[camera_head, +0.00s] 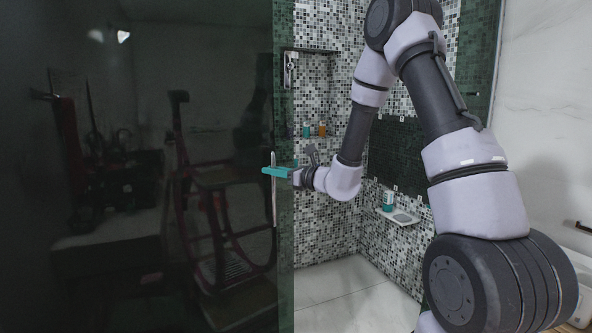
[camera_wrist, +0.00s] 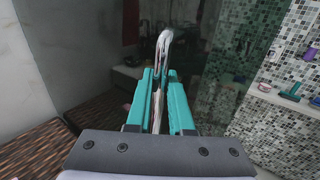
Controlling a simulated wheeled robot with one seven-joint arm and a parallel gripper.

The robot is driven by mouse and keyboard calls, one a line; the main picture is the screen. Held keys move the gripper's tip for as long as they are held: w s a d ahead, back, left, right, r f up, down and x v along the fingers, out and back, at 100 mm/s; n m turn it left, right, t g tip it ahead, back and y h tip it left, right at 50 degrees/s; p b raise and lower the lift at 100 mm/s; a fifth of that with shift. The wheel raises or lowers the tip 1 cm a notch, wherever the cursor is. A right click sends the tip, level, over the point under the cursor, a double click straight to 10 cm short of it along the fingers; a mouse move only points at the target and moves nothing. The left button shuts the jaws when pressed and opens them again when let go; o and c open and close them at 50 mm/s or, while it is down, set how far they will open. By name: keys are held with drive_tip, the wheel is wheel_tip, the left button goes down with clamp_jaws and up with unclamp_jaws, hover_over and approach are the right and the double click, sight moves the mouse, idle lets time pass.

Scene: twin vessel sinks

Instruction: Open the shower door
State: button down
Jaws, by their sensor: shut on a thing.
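The shower door is a dark, reflective glass panel (camera_head: 150,230) filling the left of the head view, with a green edge strip. Its handle is a slim vertical metal bar (camera_head: 274,205) near that edge. My gripper (camera_head: 268,171) has teal fingers and is shut on the handle around its upper part. In the wrist view the pale handle (camera_wrist: 164,42) runs between the two teal fingers (camera_wrist: 160,80) and sticks out past their tips. The tiled shower interior shows to the right of the door's edge.
A wall niche (camera_head: 312,95) with small bottles is in the mosaic wall. A white shelf (camera_head: 398,215) with a bottle is lower right. The pale floor (camera_head: 345,290) right of the door is clear. My arm crosses in front of the opening.

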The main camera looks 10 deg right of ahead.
drive_tip(key=shift+s+a+f, duration=0.1)
drive_tip(key=shift+s+a, duration=0.2)
drive_tip(key=shift+a, duration=0.5)
drive_tip(key=shift+s+a, duration=0.25)
drive_tip(key=shift+a, duration=0.55)
drive_tip(key=c, duration=1.1)
unclamp_jaws()
drive_tip(key=shift+w, duration=0.1)
drive_tip(key=shift+d, duration=0.15)
approach(251, 169)
drive_tip(key=v, duration=0.6)
